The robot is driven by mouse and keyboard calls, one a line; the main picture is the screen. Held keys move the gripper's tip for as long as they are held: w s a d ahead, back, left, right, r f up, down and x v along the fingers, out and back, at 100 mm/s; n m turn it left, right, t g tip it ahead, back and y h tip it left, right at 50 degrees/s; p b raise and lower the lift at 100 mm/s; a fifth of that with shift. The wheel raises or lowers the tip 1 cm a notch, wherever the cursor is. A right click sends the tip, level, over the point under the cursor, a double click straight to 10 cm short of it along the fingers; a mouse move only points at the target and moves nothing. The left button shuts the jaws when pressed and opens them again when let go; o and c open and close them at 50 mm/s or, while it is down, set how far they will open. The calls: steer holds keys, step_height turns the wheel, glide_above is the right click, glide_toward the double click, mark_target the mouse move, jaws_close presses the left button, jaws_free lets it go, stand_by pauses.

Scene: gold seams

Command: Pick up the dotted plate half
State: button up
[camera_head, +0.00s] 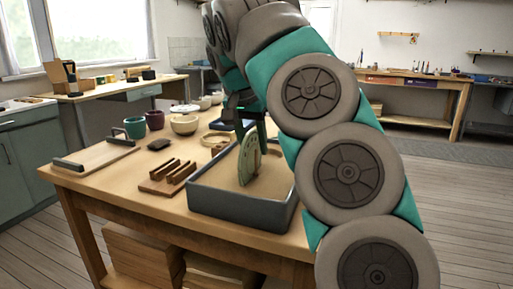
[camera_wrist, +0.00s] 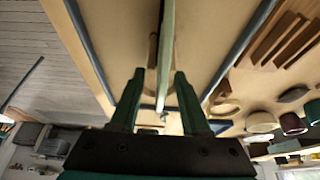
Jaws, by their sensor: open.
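The dotted plate half (camera_head: 249,162) is pale green with dark dots and stands upright in a grey-walled tray (camera_head: 232,208) with a tan floor. In the wrist view the plate half (camera_wrist: 166,45) shows edge-on as a thin pale strip. My gripper (camera_head: 240,130) comes down over the tray from above, at the plate's upper part. In the wrist view my gripper (camera_wrist: 158,88) is open, with one dark green finger on each side of the plate's line and gaps on both sides. Whatever supports the plate's base is mostly hidden.
A wooden slotted rack (camera_head: 167,177) stands left of the tray on the wooden table. My arm covers the table's right side.

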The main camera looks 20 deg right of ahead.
jaws_close()
steer(key=shift+r, duration=0.15)
stand_by(0.7)
